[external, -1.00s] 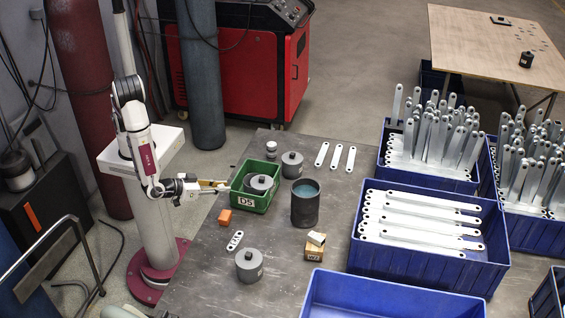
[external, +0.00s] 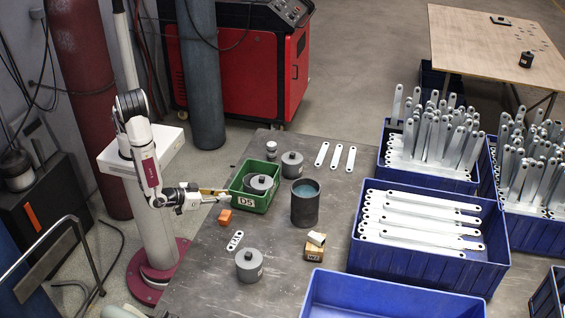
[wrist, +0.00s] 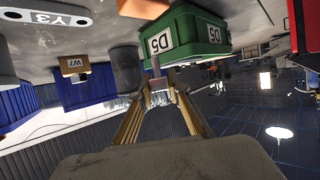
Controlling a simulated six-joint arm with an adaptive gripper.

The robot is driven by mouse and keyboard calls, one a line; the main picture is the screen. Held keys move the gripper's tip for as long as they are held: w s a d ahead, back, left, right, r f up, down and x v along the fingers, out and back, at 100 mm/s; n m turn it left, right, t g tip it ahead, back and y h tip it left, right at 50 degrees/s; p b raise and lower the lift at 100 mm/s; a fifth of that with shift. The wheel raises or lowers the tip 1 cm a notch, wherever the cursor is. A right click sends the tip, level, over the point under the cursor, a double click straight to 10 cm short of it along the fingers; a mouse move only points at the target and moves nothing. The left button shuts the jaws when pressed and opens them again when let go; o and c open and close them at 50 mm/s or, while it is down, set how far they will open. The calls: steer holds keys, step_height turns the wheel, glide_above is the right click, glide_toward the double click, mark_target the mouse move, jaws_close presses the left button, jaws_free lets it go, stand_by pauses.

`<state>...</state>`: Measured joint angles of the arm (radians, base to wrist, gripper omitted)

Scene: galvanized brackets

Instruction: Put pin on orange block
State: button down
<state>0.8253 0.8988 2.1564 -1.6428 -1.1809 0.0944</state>
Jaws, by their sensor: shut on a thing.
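The orange block (external: 224,217) sits on the grey table near its left edge, in front of the green bin. An orange-brown block, probably the same one, is cut off at the top of the wrist view (wrist: 143,8). My gripper (external: 226,195) is above and behind the block, close to the green bin's left side. In the wrist view its two yellowish fingers (wrist: 158,92) are closed on a small greyish pin (wrist: 156,68). The pin is too small to make out clearly in the external view, and its lower part is hidden between the fingertips.
The green bin labelled D5 (external: 236,200) holds a grey weight and stands right beside my gripper. A dark cylinder (external: 305,212), a grey weight (external: 249,267), a flat plate (external: 235,241) and a small W7 box (external: 314,252) stand nearby. Blue crates (external: 420,270) fill the right.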

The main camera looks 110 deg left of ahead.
steer(key=shift+f, duration=0.8)
steer(key=shift+f, duration=0.1)
steer(key=shift+f, duration=2)
steer(key=shift+f, duration=0.15)
steer(key=c, duration=1.9)
jaws_free()
steer(key=shift+s+d+r, duration=0.1)
steer(key=shift+d+r, duration=0.05)
steer(key=shift+r, duration=0.1)
steer(key=v, duration=1.1)
steer(key=shift+s+d, duration=0.2)
steer(key=shift+s, duration=0.1)
